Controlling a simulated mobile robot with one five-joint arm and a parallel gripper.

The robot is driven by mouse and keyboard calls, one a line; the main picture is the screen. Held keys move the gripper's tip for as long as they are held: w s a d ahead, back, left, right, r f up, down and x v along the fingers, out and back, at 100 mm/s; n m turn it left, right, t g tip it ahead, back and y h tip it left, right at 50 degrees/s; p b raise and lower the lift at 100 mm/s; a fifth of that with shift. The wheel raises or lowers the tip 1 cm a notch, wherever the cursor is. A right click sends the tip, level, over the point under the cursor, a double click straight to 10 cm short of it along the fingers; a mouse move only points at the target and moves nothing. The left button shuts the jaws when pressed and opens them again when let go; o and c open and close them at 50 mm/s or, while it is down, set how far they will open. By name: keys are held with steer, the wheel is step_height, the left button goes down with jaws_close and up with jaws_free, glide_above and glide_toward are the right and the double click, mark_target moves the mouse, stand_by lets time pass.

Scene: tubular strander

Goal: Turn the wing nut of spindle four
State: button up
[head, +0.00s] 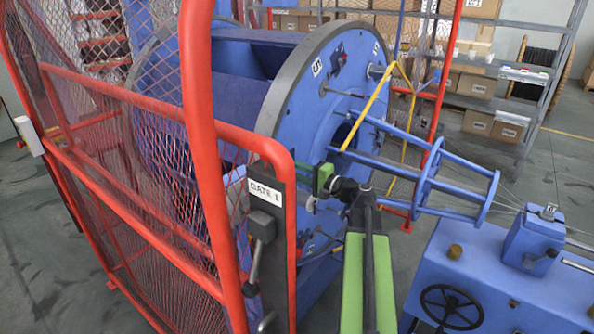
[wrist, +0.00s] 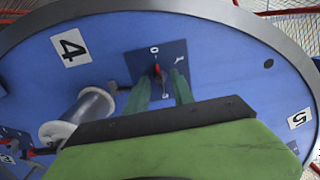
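The wrist view shows the blue disc face (wrist: 225,50) with a white label "4" (wrist: 70,47). To the right of the label is a dark blue scale plate (wrist: 176,55) with small white marks. A small red and dark piece (wrist: 157,70), perhaps the wing nut, sits on the plate. My gripper (wrist: 161,80) is open, its two green fingers apart and pointing at the plate, the red piece showing between their tips. I cannot tell whether they touch it. The head view shows my gripper (head: 322,180) in front of the large disc (head: 300,110); the nut is hidden there.
A pale spool-like cylinder (wrist: 85,112) stands left of my fingers. A label "5" (wrist: 299,118) is at the right. The red mesh guard with the "GATE 1" sign (head: 265,192) stands left of my arm. Blue rods with rings (head: 430,175) and a yellow bar (head: 365,117) are at the right.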

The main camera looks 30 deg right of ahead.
steer(key=shift+s, duration=0.1)
steer(key=v, duration=1.7)
steer(key=shift+s, duration=0.15)
steer(key=shift+d+f, duration=0.1)
